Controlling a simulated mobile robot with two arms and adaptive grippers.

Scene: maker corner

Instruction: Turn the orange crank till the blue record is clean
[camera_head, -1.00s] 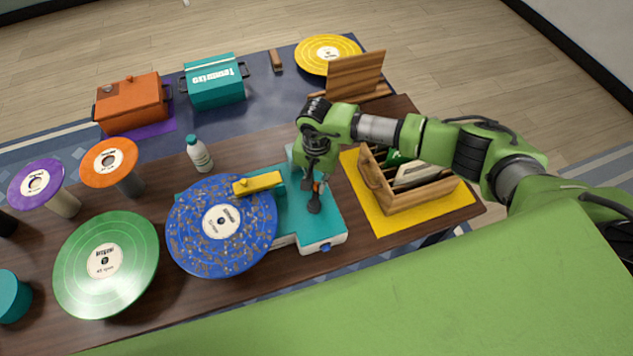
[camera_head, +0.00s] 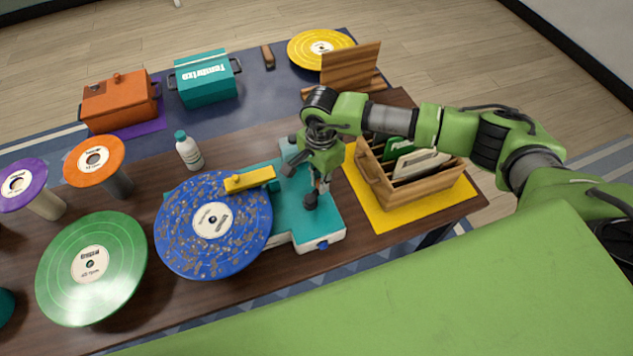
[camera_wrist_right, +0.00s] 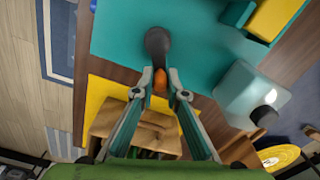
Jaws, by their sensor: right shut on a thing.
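The blue record (camera_head: 192,250) lies flat on the teal cleaning machine (camera_head: 305,232), with brownish specks scattered over it. A yellow arm (camera_head: 250,180) of the machine reaches over the record's upper right edge. The orange crank shows in the right wrist view as an orange knob (camera_wrist_right: 160,80) beside a dark rounded part (camera_wrist_right: 157,44). My right gripper (camera_wrist_right: 160,96) is shut on the orange knob, with a fingertip on each side. In the head view this gripper (camera_head: 318,192) points down over the machine and mostly hides the crank. My left gripper is not in view.
A wooden record crate (camera_head: 418,192) on a yellow mat (camera_head: 385,222) stands right of the machine. A white bottle (camera_head: 189,152) stands behind the record. A green record (camera_head: 85,290) and two record stands are at the left. Orange (camera_head: 120,103) and teal (camera_head: 207,90) boxes are behind.

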